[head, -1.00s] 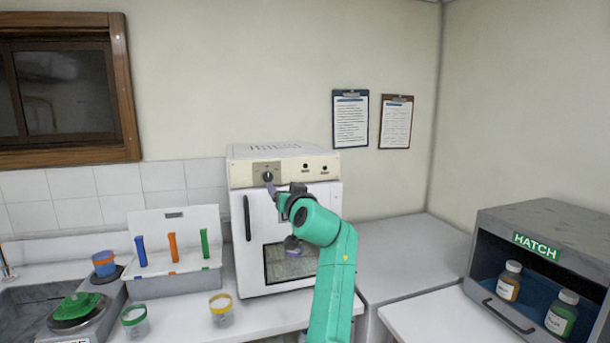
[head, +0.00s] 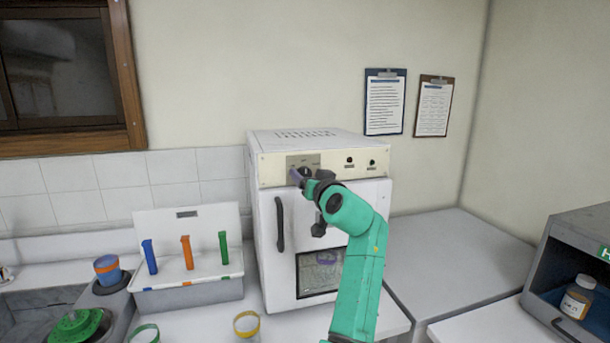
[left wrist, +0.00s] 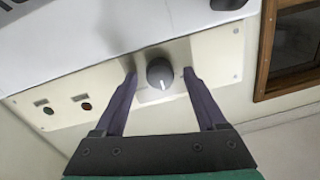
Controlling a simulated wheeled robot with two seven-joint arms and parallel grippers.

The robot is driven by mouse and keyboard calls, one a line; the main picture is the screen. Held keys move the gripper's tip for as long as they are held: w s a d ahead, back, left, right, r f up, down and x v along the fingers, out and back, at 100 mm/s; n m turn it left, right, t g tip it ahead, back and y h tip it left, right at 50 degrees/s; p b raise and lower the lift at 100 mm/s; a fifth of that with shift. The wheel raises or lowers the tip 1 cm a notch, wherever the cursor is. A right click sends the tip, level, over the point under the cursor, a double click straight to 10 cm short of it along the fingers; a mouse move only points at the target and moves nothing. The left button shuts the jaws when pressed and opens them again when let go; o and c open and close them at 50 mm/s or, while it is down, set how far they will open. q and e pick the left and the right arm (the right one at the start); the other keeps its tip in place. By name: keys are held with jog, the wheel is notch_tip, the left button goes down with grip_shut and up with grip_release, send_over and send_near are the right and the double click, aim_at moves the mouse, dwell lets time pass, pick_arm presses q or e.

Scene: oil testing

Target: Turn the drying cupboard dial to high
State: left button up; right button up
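The drying cupboard (head: 345,210) is a white box oven with a cream top panel, standing against the wall in the head view. Its dial (head: 305,171) sits on a grey plate at the panel's left end, partly covered by my left gripper (head: 300,178). In the left wrist view the dark round dial (left wrist: 160,73) lies between the two open purple fingers, with a visible gap on each side. A white pointer mark shows on the dial; its setting labels are too small to read. My right gripper is not in view.
The cupboard has a black vertical door handle (head: 280,224). A rack (head: 187,290) with blue, orange and green strips stands at its left. A yellow-rimmed jar (head: 247,324) is in front. The grey counter (head: 455,255) at the right is clear.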

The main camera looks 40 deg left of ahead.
pick_arm(q)
jog(key=shift+d, duration=0.2)
jog(key=c, duration=0.4)
jog(key=shift+s+r, duration=0.1)
grip_shut()
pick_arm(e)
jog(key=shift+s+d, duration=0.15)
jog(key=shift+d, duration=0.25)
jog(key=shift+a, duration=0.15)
pick_arm(q)
jog(key=shift+m, duration=0.9)
jog(key=m, duration=0.2)
jog(key=shift+m, duration=0.3)
jog(key=m+p, duration=0.1)
jog(key=m, duration=0.3)
jog(key=shift+m+p, duration=0.3)
jog(key=shift+p, duration=0.1)
jog(key=shift+m+t+p, duration=0.3)
jog(key=shift+m+p, duration=0.3)
jog(key=shift+m, duration=1)
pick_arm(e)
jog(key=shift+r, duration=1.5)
